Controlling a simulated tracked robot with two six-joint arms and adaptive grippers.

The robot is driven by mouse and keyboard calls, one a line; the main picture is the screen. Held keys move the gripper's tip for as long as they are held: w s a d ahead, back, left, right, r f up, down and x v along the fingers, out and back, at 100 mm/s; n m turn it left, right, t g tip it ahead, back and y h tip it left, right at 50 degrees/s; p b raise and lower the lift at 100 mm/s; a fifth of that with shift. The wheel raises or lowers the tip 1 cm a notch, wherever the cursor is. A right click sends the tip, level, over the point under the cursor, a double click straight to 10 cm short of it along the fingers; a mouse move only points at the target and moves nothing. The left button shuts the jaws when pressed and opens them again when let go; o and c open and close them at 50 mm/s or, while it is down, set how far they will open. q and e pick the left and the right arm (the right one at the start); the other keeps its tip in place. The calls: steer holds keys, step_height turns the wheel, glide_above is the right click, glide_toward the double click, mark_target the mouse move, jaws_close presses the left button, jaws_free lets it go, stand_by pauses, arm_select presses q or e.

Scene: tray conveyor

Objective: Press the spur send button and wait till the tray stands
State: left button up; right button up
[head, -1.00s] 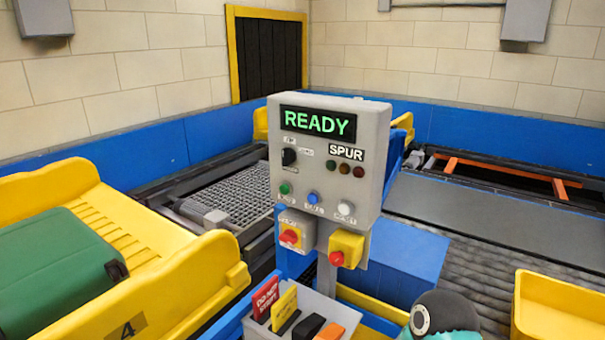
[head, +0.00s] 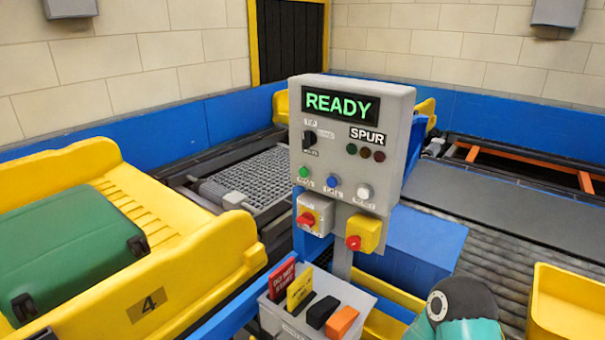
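The grey control panel (head: 402,135) stands upright in the middle of the head view. Its screen (head: 341,103) reads READY in green, and a label below it reads SPUR. Under the label are three small dark lamps (head: 365,152), none clearly lit. A row of buttons runs along the lower panel: green (head: 304,172), blue (head: 332,181) and white (head: 364,192). Their small captions are too blurred to read. The yellow tray (head: 210,250), marked 4, is at the left with a green suitcase (head: 75,255) lying in it. Neither gripper shows.
Two boxes with red knobs (head: 306,219) (head: 353,242) hang below the panel. A grey holder (head: 285,315) with red and yellow cards stands in front. A dark and teal rounded part, probably my arm, is at lower right. Another yellow tray (head: 570,305) is at the right edge.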

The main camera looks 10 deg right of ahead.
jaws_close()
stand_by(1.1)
